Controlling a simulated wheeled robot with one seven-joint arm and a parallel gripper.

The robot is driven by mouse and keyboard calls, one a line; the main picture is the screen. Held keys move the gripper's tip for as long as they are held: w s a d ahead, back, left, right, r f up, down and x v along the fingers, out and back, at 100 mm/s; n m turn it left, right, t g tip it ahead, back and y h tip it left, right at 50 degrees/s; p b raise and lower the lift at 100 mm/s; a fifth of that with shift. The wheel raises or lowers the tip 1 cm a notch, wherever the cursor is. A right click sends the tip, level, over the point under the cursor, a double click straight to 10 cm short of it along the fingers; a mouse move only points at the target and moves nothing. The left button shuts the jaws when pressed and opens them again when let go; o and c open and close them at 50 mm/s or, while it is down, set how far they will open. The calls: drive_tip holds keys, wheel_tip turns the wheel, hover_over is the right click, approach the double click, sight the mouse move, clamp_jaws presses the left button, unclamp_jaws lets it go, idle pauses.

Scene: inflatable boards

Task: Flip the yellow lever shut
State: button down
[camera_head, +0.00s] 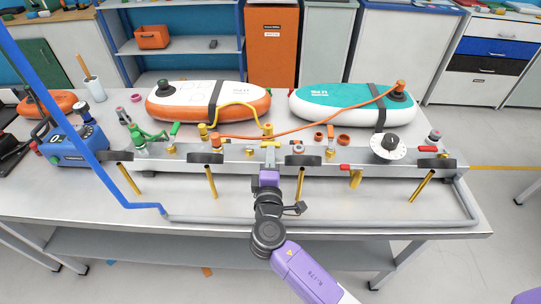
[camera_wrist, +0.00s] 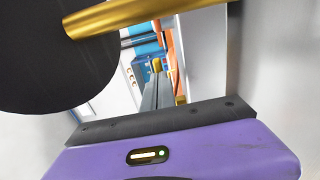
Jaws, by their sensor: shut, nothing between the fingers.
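The yellow lever (camera_head: 270,144) shows in the head view near the middle of the grey metal manifold, lying crosswise on top of a brass valve. My gripper (camera_head: 269,168) is at the front of the manifold, just below that lever in the picture. It is shut and empty. In the wrist view my shut fingers (camera_wrist: 155,88) point away from the purple gripper body, and a small yellow piece (camera_wrist: 157,65) shows at their far end. I cannot tell whether the fingers touch it. A gold pipe (camera_wrist: 130,12) and a black disc (camera_wrist: 50,55) fill the upper left of that view.
A round white dial (camera_head: 391,147) is at right. Orange and teal inflatable boards (camera_head: 190,102) (camera_head: 325,104) lie behind, with hoses across. A blue pump (camera_head: 72,146) stands at left.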

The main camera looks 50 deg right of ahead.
drive_tip(key=shift+w+d+f+b, duration=0.1)
drive_tip(key=shift+w+d+b, duration=0.15)
drive_tip(key=shift+d+b, duration=0.6)
drive_tip(key=shift+d, duration=0.1)
drive_tip(key=b+v, duration=0.1)
drive_tip(key=v, duration=0.6)
drive_tip(key=shift+s+a, duration=0.3)
